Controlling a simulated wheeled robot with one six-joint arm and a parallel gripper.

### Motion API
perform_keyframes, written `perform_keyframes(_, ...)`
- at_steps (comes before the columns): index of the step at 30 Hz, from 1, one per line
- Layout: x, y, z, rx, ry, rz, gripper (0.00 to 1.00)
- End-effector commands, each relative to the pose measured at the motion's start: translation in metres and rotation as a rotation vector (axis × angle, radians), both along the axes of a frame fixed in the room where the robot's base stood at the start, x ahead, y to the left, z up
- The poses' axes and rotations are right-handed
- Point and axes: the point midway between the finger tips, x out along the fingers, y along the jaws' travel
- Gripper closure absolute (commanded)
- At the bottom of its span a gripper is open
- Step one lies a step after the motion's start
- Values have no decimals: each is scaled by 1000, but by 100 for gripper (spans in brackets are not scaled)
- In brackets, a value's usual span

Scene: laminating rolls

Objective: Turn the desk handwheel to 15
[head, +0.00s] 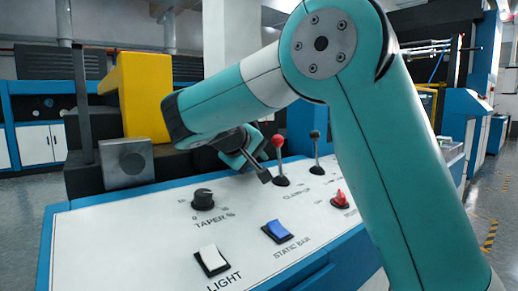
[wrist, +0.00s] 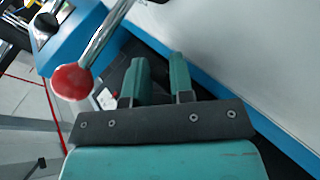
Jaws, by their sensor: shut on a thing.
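I cannot make out a handwheel or its scale in either view; my arm hides part of the desk. My gripper (head: 243,150) is low over the back of the white-topped desk (head: 130,225), left of the red-ball lever (head: 278,141). In the wrist view the two teal fingers of my gripper (wrist: 160,75) stand a little apart. They are shut on a dark thing between them, too dark to identify. The lever's red ball (wrist: 72,81) and metal rod are close on the left there, apart from the fingers.
The desk top carries a black TAPER knob (head: 203,199), a white LIGHT switch (head: 212,260), a blue STATIC BAR switch (head: 278,231), a black-ball lever (head: 315,135) and a red knob (head: 340,198). A grey block (head: 127,163) and yellow machine part (head: 140,97) stand behind.

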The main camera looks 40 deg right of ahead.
Motion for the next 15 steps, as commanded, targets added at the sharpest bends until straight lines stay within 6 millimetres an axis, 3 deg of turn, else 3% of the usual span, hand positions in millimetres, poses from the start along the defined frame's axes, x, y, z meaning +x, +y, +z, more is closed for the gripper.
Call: perform_keyframes(15,-1,11,1,267,6,-4,100)
